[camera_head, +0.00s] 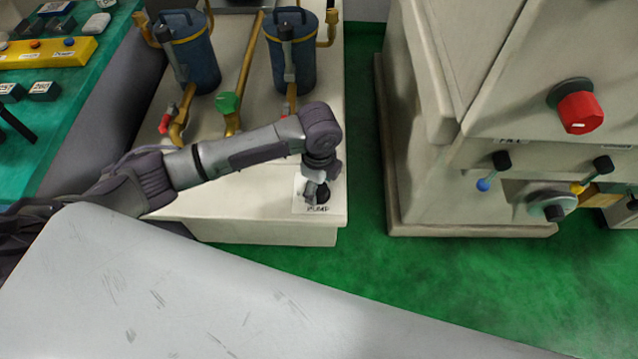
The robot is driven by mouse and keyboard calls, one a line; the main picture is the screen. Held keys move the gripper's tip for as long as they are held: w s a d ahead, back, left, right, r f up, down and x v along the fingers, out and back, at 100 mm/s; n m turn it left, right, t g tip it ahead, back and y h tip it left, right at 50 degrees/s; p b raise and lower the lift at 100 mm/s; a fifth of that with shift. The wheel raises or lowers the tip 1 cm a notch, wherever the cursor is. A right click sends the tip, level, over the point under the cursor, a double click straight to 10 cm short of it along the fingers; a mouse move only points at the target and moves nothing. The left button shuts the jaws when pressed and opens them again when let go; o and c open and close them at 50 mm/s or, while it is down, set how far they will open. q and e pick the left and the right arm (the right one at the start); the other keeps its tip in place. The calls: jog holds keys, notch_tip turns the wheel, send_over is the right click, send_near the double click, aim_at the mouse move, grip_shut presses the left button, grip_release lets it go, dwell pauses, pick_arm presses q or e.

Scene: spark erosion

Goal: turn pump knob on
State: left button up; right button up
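The pump knob (323,195) is a small black knob on a white plate (302,204) with lettering below it. The plate sits at the front right corner of the cream pump base (240,205). My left arm reaches in from the left, and my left gripper (317,192) points down at the knob. The gripper overlaps the knob's left side in this view. I cannot tell whether its fingers touch or grip the knob, or how far the knob is turned. My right gripper does not show.
Two blue cylinders (190,50) (292,50) with brass pipes and a green-handled valve (228,104) stand behind my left arm. A cream machine (420,150) with a red knob (580,112) stands at the right. Green floor (365,260) lies between. A teal table (60,130) is at the left.

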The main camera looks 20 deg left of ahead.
pick_arm(q)
jog(key=c, duration=1)
jog(key=shift+o, duration=0.2)
